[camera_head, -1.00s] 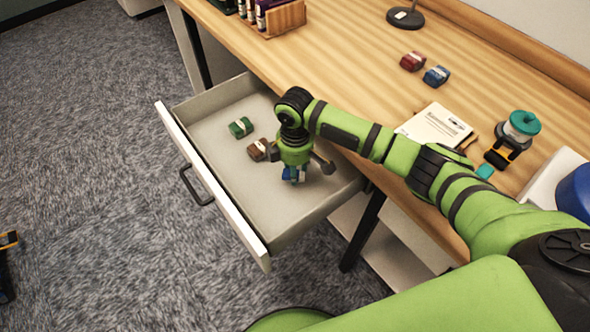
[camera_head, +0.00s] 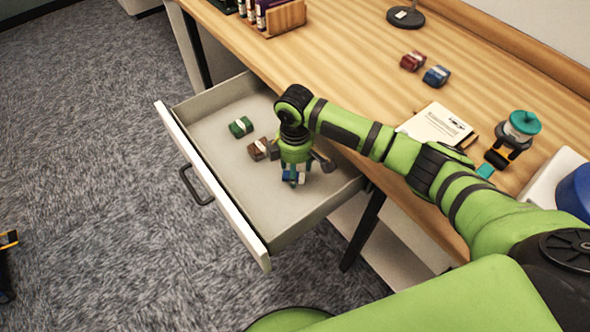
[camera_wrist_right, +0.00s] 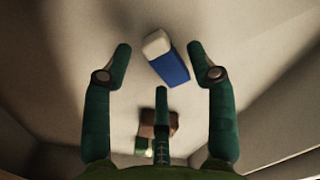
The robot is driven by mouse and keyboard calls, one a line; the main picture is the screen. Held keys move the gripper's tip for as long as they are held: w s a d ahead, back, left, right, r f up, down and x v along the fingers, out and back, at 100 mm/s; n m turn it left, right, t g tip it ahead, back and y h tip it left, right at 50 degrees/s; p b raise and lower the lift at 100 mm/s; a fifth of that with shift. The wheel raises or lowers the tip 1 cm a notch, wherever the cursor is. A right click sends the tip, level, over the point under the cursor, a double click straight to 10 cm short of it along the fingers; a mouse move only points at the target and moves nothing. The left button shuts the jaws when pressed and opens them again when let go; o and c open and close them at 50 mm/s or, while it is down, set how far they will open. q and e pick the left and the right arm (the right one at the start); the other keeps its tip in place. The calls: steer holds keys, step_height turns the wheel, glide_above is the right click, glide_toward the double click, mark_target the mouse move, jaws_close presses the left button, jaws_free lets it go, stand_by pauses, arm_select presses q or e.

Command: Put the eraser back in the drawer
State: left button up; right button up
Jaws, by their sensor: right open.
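The eraser (camera_head: 291,178), blue with a white end, lies on the floor of the open drawer (camera_head: 216,194). In the right wrist view, the eraser (camera_wrist_right: 168,62) lies just beyond my fingers. My right gripper (camera_wrist_right: 160,52) is open and empty, pointing down into the drawer. In the head view, the right gripper (camera_head: 294,180) is directly over the eraser and partly hides it. The eraser lies between the spread fingertips in the wrist view, with no finger visibly closed on it.
A brown block (camera_head: 257,149) and a green block (camera_head: 240,127) lie in the drawer to the left. The drawer walls surround my gripper.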

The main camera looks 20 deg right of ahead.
step_height(320, 180, up, 11)
stand_by(0.3)
stand_by(0.4)
